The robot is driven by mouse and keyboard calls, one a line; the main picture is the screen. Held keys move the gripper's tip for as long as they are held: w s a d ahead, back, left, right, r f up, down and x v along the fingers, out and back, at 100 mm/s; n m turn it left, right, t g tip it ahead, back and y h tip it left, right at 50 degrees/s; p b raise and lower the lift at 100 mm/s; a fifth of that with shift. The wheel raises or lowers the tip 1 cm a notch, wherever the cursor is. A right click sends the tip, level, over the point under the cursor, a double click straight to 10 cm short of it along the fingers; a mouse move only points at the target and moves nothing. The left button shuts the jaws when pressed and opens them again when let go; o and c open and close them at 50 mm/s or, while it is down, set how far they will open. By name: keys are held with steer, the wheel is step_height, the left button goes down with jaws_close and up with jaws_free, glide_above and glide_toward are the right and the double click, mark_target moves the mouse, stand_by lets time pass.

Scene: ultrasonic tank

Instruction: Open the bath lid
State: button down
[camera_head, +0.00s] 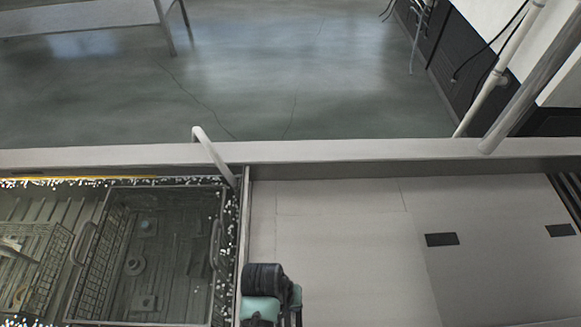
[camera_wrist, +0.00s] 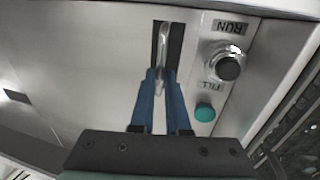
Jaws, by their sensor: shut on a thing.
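In the wrist view, my gripper (camera_wrist: 160,78) has its two blue fingers closed around the lower end of a slim metal handle (camera_wrist: 164,45). The handle stands in a dark slot in a pale metal panel (camera_wrist: 100,55). In the head view, the bath (camera_head: 242,215) is at the left, with its liquid and baskets visible from above. I cannot pick out the bath lid for sure in either view. The head view shows part of my arm at the bottom centre, but the fingers and the handle are hidden there.
Right of the handle are a black knob (camera_wrist: 229,67) marked RUN and FILL and a green button (camera_wrist: 205,112). Wire baskets (camera_head: 217,245) sit in the bath. A pale pipe (camera_head: 212,155) bends over its rear edge. A flat pale deck (camera_head: 340,240) lies right of the bath.

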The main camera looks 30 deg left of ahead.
steer(key=b, duration=0.5)
glide_above(421, 303)
steer(key=a, duration=0.1)
steer(key=shift+s+a, duration=0.1)
steer(key=shift+s, duration=0.2)
steer(key=shift+w+d, duration=0.35)
steer(key=shift+d, duration=0.2)
steer(key=c, duration=0.9)
jaws_free()
steer(key=shift+r, duration=0.1)
step_height(421, 303, up, 13)
steer(key=s+a, duration=0.1)
steer(key=a, duration=0.1)
steer(key=shift+s+f+p, duration=0.2)
steer(key=shift+s+p, duration=0.05)
steer(key=shift+p, duration=0.1)
